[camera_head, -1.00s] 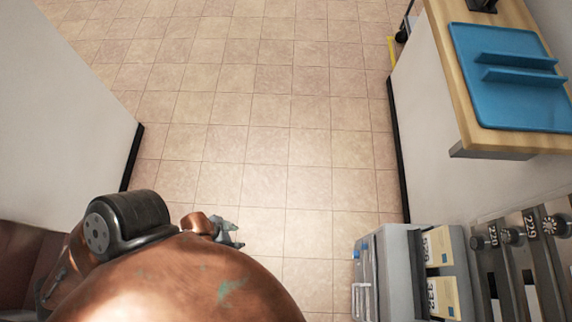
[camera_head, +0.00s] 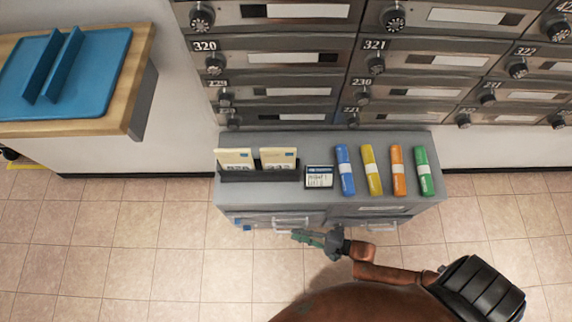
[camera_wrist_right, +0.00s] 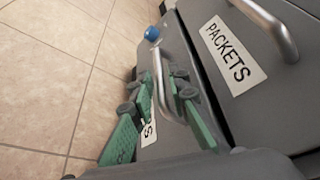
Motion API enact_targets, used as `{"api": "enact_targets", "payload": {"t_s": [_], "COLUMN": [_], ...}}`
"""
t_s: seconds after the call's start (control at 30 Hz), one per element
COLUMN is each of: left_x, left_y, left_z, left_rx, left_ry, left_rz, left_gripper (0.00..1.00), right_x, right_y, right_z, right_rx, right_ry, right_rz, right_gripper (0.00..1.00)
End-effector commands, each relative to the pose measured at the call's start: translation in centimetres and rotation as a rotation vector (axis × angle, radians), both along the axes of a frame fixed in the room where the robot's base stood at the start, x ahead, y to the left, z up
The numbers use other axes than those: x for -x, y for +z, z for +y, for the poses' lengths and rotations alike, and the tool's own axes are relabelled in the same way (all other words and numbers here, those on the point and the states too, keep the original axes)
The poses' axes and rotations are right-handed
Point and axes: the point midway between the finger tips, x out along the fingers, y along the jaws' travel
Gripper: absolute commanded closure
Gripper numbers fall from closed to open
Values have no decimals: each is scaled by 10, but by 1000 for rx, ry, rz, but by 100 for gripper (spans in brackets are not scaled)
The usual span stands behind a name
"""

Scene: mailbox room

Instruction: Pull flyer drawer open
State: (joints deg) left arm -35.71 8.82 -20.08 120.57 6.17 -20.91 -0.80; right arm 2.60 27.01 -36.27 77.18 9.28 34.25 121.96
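A grey drawer cabinet (camera_head: 385,209) stands below the mailboxes in the head view. My right gripper (camera_head: 308,237) is at its front, by the left drawers. The right wrist view shows an upper drawer with a white PACKETS label (camera_wrist_right: 232,54) and a metal handle. The drawer below has a metal handle (camera_wrist_right: 168,92) and a label (camera_wrist_right: 149,129) that is mostly covered, with only an S readable. The green fingers of my right gripper (camera_wrist_right: 168,80) are spread, one on each side of this lower handle. Contact cannot be told. My left gripper is out of view.
Metal mailboxes (camera_head: 290,60) rise behind. A wooden counter (camera_head: 140,75) with a blue tray (camera_head: 98,75) is at the left.

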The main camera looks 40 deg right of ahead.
Motion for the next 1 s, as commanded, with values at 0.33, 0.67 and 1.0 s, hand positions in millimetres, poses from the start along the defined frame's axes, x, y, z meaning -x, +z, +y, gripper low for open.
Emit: {"api": "enact_targets", "payload": {"t_s": [0.33,0.67,1.0], "left_x": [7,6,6], "left_y": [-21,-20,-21], "left_z": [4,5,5], "left_rx": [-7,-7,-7], "left_ry": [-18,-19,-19], "left_rz": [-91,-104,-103], "left_gripper": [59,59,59], "right_x": [-29,-33,-32], "right_y": [-11,-10,-10], "right_z": [24,26,25], "right_rx": [1,2,3], "right_ry": [0,0,0], "right_rz": [3,1,2], "right_gripper": [84,84,100]}}
